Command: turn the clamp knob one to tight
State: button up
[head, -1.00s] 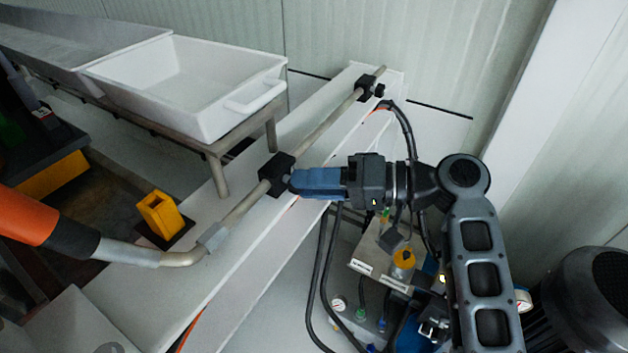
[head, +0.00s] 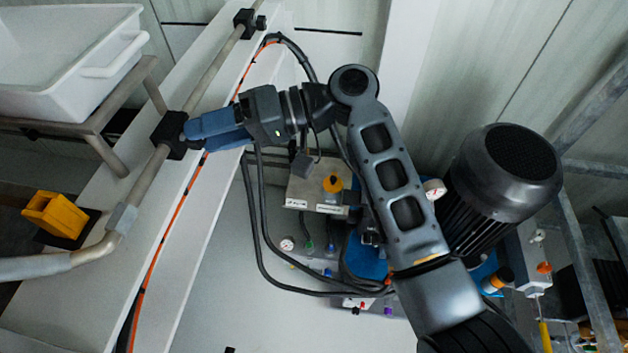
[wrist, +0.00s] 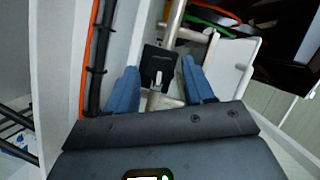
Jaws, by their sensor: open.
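The near clamp (head: 168,136) is a black block around a grey pipe (head: 207,82) on a white beam. My gripper (head: 188,136), with blue fingers, reaches it from the right, its fingertips close against the block's right side. The fingers hide the knob on that side in the head view. In the wrist view the clamp block (wrist: 156,60) lies just beyond the fingertips of my open gripper (wrist: 158,67). A small light-grey piece (wrist: 154,92) shows between the fingers; I cannot tell whether they touch it. A second clamp (head: 244,22) with a dark knob (head: 261,22) sits farther up the pipe.
A white tub (head: 70,60) stands on a metal frame at upper left. A yellow part (head: 54,213) sits left of the pipe. Black hoses (head: 262,240) hang below my arm. A large dark motor (head: 505,175) stands right of my arm.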

jog(key=shift+f, duration=0.15)
